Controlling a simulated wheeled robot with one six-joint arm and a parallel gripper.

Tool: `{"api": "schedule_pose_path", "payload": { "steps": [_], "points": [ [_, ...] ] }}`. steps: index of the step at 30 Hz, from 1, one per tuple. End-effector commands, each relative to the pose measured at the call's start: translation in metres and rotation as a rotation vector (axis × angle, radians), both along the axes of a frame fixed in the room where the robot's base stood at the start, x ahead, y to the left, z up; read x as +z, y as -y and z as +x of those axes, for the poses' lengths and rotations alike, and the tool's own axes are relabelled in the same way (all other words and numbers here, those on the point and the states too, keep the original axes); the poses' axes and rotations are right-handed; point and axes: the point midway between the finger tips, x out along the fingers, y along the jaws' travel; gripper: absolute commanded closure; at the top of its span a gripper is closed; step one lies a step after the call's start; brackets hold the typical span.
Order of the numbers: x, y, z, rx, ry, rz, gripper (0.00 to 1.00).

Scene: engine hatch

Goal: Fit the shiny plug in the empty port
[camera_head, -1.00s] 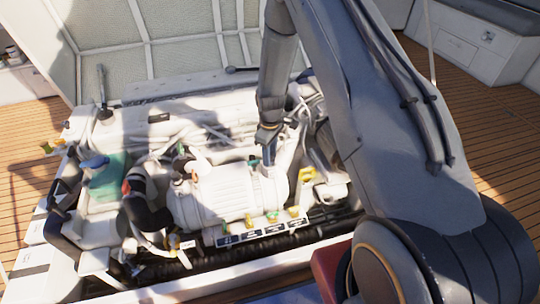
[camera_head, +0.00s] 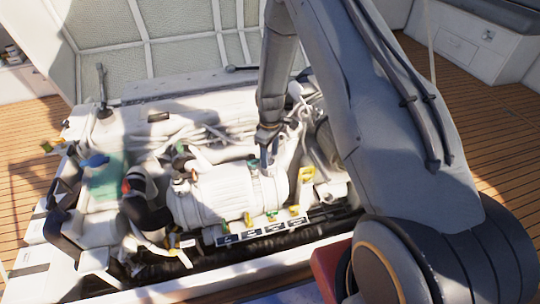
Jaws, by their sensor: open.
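My gripper (camera_head: 268,158) points down over the right end of the white ribbed cylinder (camera_head: 225,194) on the engine. Its two thin fingers are apart, and I see nothing held between them. A small green fitting (camera_head: 252,163) sits just left of the fingers. I cannot tell which piece is the shiny plug or which port is empty.
The white engine block fills the open hatch. A black curved hose (camera_head: 146,208) and a teal tank (camera_head: 106,178) lie to the left. A yellow fitting (camera_head: 307,173) and hoses crowd the right. The raised hatch lid (camera_head: 165,45) stands behind. Wooden deck surrounds the hatch.

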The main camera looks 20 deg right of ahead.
Motion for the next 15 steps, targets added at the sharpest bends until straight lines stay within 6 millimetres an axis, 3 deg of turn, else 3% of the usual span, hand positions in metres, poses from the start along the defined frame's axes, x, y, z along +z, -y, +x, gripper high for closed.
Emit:
{"api": "schedule_pose_path", "payload": {
  "steps": [5,15],
  "points": [
    [0.013,0.0,0.001,0.0,0.001,0.0,0.47],
    [0.065,0.0,0.001,0.0,0.002,-0.001,0.47]
  ]
}}
